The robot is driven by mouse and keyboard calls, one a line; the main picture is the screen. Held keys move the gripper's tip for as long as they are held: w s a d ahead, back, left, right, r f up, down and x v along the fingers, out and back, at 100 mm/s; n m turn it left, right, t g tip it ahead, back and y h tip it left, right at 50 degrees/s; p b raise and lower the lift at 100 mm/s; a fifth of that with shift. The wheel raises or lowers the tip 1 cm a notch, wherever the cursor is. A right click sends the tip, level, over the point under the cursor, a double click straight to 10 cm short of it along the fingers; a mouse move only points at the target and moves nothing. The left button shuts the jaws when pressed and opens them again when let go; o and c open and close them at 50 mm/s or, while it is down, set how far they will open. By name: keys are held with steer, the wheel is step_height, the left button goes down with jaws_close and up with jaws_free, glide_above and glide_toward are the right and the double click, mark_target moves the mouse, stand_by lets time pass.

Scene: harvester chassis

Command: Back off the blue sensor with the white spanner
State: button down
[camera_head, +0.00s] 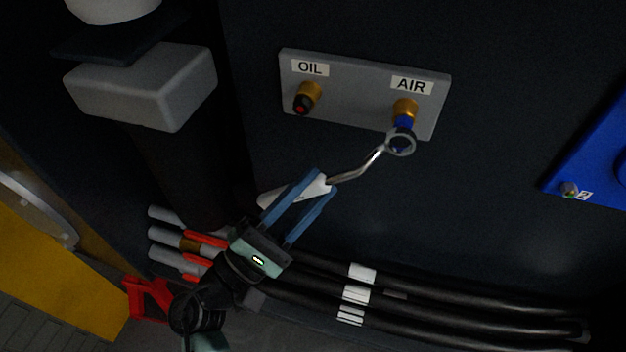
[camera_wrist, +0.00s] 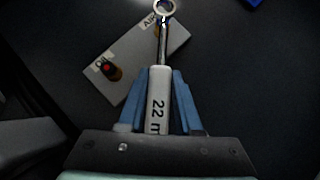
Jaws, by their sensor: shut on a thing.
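My gripper (camera_head: 310,196) has blue fingers and is shut on the white-handled spanner (camera_head: 348,177). The gripper also shows in the wrist view (camera_wrist: 161,80), with the spanner handle (camera_wrist: 158,95) marked "22 m" between its fingers. The spanner's ring end (camera_head: 400,144) is at the blue sensor (camera_head: 404,121), which sits in the brass fitting under the AIR label. The ring overlaps the sensor's dark lower end; I cannot tell whether it is seated around it. In the wrist view the ring (camera_wrist: 164,7) is at the top edge and the sensor is mostly hidden.
A grey plate (camera_head: 350,100) carries both fittings; a red-tipped black sensor (camera_head: 303,103) sits under the OIL label. Black hoses (camera_head: 430,302) run below. A grey block and dark column (camera_head: 145,85) stand left. A blue panel (camera_head: 598,160) is at right. The dark wall between is clear.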

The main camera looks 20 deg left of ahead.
steer(key=s+p, duration=0.2)
steer(key=s, duration=0.5)
steer(key=shift+s, duration=0.4)
steer(key=shift+r, duration=0.1)
stand_by(1.0)
